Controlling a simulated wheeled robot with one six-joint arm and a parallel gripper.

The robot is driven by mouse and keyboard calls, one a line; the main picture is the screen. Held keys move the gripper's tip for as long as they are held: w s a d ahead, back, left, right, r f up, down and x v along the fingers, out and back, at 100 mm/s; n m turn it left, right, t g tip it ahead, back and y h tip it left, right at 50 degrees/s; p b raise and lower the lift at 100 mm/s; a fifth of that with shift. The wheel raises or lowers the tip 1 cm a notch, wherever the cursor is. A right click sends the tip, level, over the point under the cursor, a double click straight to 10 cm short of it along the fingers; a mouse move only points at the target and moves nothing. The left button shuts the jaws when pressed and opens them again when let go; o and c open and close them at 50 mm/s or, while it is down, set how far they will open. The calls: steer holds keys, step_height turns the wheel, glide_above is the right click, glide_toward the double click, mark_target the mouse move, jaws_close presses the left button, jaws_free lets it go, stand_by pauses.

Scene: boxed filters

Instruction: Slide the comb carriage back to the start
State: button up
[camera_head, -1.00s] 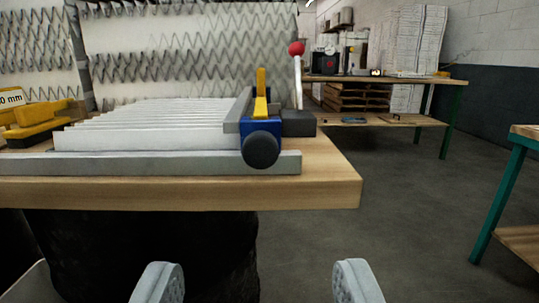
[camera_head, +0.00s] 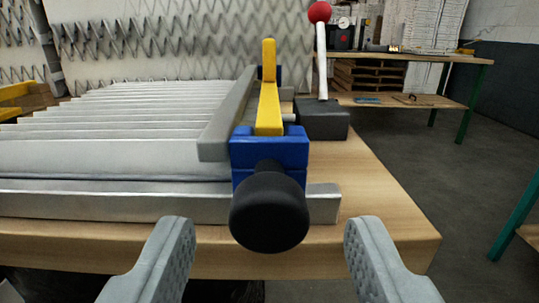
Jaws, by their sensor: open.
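The comb carriage shows in the head view as a blue block (camera_head: 270,152) with a yellow bar (camera_head: 268,105) along its top, a grey beam (camera_head: 228,118) on its left side and a round black knob (camera_head: 269,211) at its near end. It sits near the right end of the metal rail (camera_head: 120,206). My gripper (camera_head: 267,250) is open and empty, its two grey fingers at the bottom of the view. The knob lies ahead, between the lines of the two fingers, and no finger visibly touches it.
White pleated filter material (camera_head: 110,150) lies left of the carriage on the wooden table (camera_head: 375,215). A red-topped lever (camera_head: 320,50) rises from a dark block (camera_head: 321,119) just right of the carriage. Open floor lies to the right, before another bench (camera_head: 440,98).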

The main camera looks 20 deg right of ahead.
mark_target(267, 224)
steer(key=shift+x, duration=2.05)
steer(key=shift+c, duration=0.2)
jaws_close()
